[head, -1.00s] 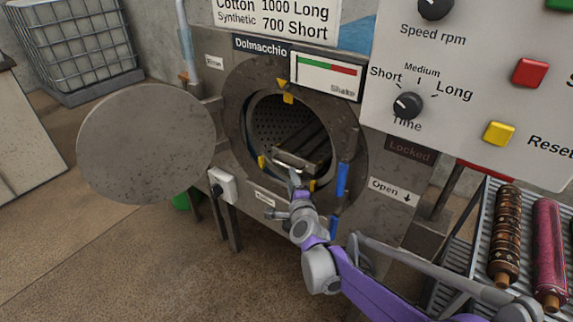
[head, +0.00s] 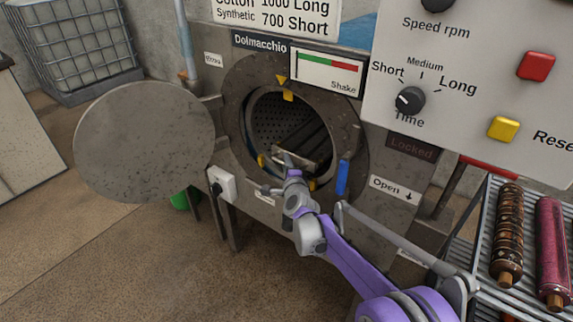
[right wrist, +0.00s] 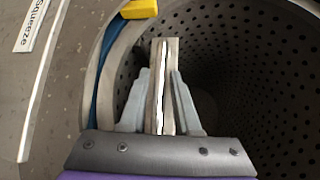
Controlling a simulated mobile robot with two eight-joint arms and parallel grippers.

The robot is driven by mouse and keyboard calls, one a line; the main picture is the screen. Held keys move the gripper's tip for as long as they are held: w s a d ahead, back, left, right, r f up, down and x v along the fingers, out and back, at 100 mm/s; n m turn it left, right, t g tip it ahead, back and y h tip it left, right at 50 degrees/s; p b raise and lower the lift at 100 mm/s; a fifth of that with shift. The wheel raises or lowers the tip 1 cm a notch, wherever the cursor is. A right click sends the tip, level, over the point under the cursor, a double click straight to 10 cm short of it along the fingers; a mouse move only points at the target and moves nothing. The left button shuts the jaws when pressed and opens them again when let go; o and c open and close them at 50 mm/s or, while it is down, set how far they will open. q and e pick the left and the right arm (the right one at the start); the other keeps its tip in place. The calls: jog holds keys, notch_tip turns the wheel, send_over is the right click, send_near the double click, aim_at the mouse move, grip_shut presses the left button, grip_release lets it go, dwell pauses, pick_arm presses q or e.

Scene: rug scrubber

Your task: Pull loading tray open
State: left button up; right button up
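The loading tray (head: 300,148) lies inside the round drum opening of the machine (head: 250,190). Its pale front edge is at the mouth of the drum. My right gripper (head: 286,163) reaches to this front edge. In the right wrist view, the two grey fingers of my right gripper (right wrist: 162,75) lie against both sides of the tray's narrow front part (right wrist: 164,55), closed on it. The perforated drum wall (right wrist: 245,75) shows behind. The rest of the tray is hidden in this view. My left gripper is not in view.
The round door (head: 145,142) stands open at the left. A blue handle (head: 343,178) sits at the right of the opening. A control panel (head: 475,75) overhangs at the right. Rolled rugs (head: 508,235) lie on a rack (head: 478,222) at lower right.

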grip_shut()
dwell(1.1)
